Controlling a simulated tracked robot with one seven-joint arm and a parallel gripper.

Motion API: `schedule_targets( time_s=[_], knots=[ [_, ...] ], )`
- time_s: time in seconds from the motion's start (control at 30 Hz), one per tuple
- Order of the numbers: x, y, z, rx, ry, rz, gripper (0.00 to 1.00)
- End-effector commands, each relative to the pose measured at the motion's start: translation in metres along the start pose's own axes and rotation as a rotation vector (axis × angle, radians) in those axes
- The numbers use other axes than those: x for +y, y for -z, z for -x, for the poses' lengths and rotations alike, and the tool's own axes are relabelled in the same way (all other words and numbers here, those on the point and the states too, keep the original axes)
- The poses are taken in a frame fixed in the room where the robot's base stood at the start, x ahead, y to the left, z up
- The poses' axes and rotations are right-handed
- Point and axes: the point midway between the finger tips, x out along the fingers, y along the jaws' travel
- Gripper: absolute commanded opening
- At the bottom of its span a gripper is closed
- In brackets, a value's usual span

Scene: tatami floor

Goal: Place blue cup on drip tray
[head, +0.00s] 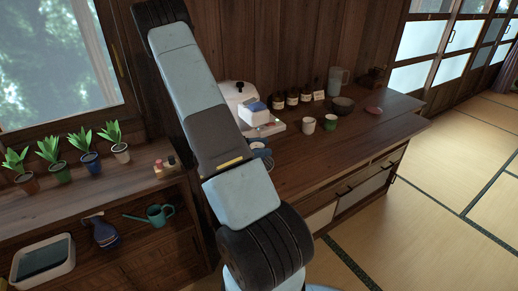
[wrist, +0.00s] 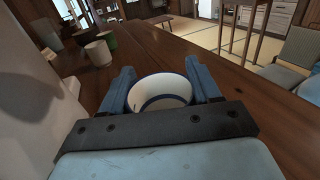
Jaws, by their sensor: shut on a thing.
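The blue cup (wrist: 160,92) sits between the two blue fingers of my gripper (wrist: 160,76) in the wrist view. Its inside is pale with a dark blue band. My gripper is shut on it. In the head view the cup (head: 258,146) is partly hidden behind my arm, near the front left of the wooden counter. I cannot tell whether it touches the counter. A white machine (head: 239,92) stands just behind it, with a pale base (head: 270,128) sticking out at the front. The arm covers part of that base, and I cannot clearly make out the drip tray.
A cream cup (head: 308,125) and a green cup (head: 330,122) stand right of the machine. Dark bottles (head: 292,97), a bowl (head: 343,105), a pitcher (head: 338,80) and a pink dish (head: 374,110) are farther along. The counter's front half is clear. Potted plants line the left shelf.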

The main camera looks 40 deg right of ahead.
Motion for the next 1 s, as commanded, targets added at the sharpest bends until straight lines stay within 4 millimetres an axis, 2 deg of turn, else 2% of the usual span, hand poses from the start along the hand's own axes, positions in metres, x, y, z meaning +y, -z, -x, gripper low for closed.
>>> schedule_targets(
  time_s=[0.7, 0.73, 1.0],
  knots=[
    [0.000, 0.011, 0.000, 0.000, -0.001, 0.001, 0.24],
    [0.000, 0.011, 0.000, 0.000, -0.001, 0.001, 0.63],
    [0.000, 0.011, 0.001, 0.000, -0.001, 0.000, 0.89]
  ],
)
